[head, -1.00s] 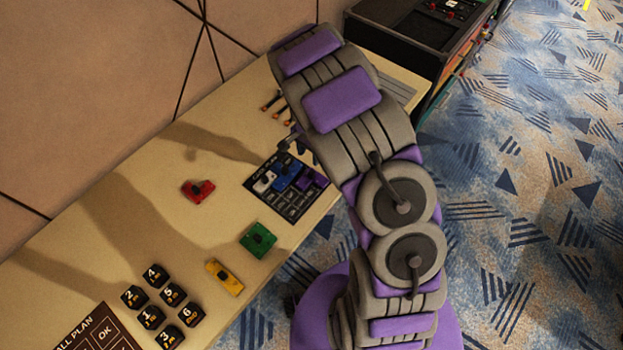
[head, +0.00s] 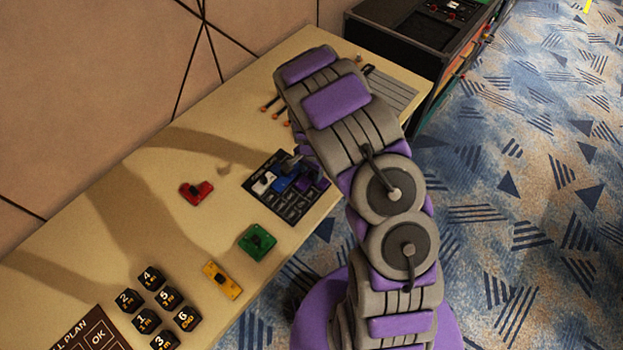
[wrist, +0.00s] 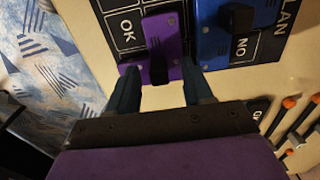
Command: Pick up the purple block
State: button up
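The purple block (wrist: 166,45) lies on a dark board (wrist: 124,40) with white lettering in the wrist view, with a black knob on its near end. A blue block (wrist: 212,35) lies just right of it. My gripper (wrist: 161,72) is open, its two dark blue fingers spread to either side of the purple block's near end. Whether the fingers touch it I cannot tell. In the head view the purple block (head: 314,184) is partly hidden by my arm, and my gripper (head: 290,165) is low over the board.
A white block (head: 263,183) also lies on the board. Red (head: 196,193), green (head: 257,242) and yellow (head: 222,280) blocks lie on the table (head: 130,215), with several black numbered cubes (head: 153,278) nearer. Orange-tipped tools (wrist: 287,103) lie beside the board.

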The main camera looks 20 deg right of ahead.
grip_shut()
dwell(0.6)
